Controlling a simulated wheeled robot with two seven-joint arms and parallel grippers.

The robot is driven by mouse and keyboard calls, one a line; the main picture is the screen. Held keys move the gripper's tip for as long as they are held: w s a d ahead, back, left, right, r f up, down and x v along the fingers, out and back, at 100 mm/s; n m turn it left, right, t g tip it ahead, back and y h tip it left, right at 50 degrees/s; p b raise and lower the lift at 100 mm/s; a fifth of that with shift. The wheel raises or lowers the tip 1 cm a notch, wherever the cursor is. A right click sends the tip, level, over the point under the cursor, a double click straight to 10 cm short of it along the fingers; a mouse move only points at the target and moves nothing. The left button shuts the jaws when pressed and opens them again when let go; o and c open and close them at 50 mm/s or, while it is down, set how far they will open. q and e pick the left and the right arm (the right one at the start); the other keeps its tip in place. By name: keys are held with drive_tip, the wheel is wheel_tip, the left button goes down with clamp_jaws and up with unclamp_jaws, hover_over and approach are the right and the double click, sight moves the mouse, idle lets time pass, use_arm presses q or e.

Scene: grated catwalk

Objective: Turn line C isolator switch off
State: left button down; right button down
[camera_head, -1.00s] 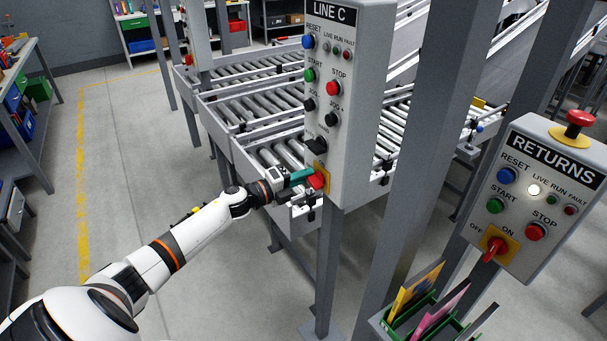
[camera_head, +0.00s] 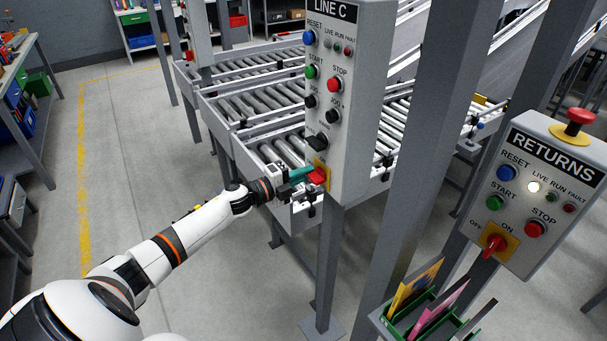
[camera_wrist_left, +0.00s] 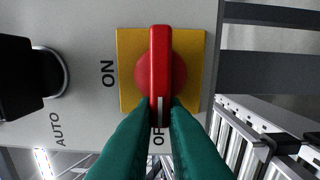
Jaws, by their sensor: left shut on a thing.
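The LINE C isolator switch is a red handle (camera_wrist_left: 160,72) on a yellow plate (camera_wrist_left: 128,45) in the left wrist view. Its white-marked end points down to the OFF label, partly hidden by my fingers; the ON label (camera_wrist_left: 108,74) is at the left. In the head view, the red switch (camera_head: 317,176) sits low on the grey LINE C panel (camera_head: 345,130). My left gripper (camera_head: 306,175), with teal fingers, is shut on the handle's marked end; the fingers also show in the left wrist view (camera_wrist_left: 160,115). My right gripper is not in view.
The RETURNS panel (camera_head: 550,185) at the right has a similar red switch (camera_head: 494,244) and a lit white LIVE lamp (camera_head: 533,187). Grey posts (camera_head: 425,150) stand between the panels. Roller conveyors (camera_head: 255,105) lie behind. Open floor (camera_head: 140,150) is at the left.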

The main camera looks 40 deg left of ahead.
use_arm(q)
drive_tip(key=c, duration=1.5)
unclamp_jaws()
drive_tip(key=shift+b+v, duration=1.8)
drive_tip(key=shift+v, duration=4.25)
drive_tip(key=shift+f, duration=0.1)
